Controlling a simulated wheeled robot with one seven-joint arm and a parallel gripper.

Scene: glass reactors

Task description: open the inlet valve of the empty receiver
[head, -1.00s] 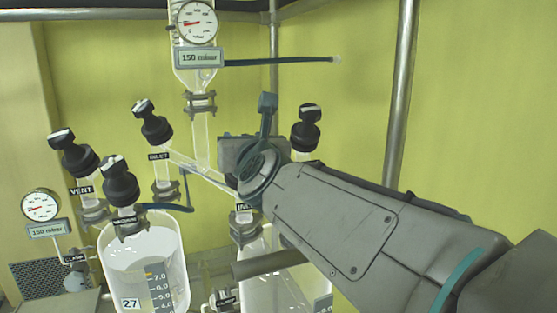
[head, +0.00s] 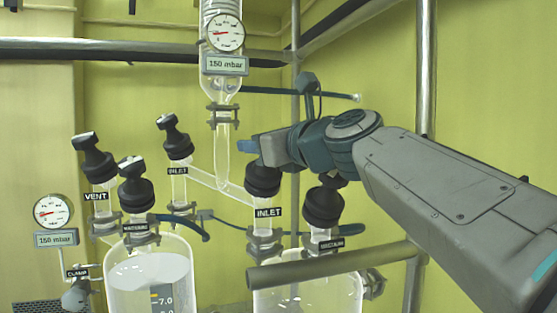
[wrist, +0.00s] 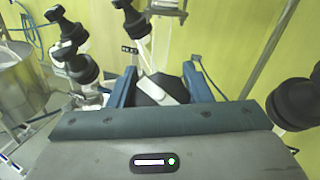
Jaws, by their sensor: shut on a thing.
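The empty receiver (head: 290,296) is the clear vessel on the right, partly behind a grey rail. Its inlet valve is a black knob (head: 262,180) above an INLET label (head: 268,212). My gripper (head: 264,150) is at the top of this knob, coming in from the right. In the wrist view my gripper (wrist: 160,88) has its two blue fingers on either side of the dark knob top with its white bar (wrist: 172,88), and it is shut on it. The knob's exact turn angle is hard to read in the head view.
The left receiver (head: 150,285) holds whitish liquid; its inlet knob (head: 175,140) and VENT knob (head: 95,160) stand nearby. Another black knob (head: 323,205) is just right of the gripped valve, beneath my arm. A grey rail (head: 335,265) crosses in front. A gauge (head: 226,33) hangs above.

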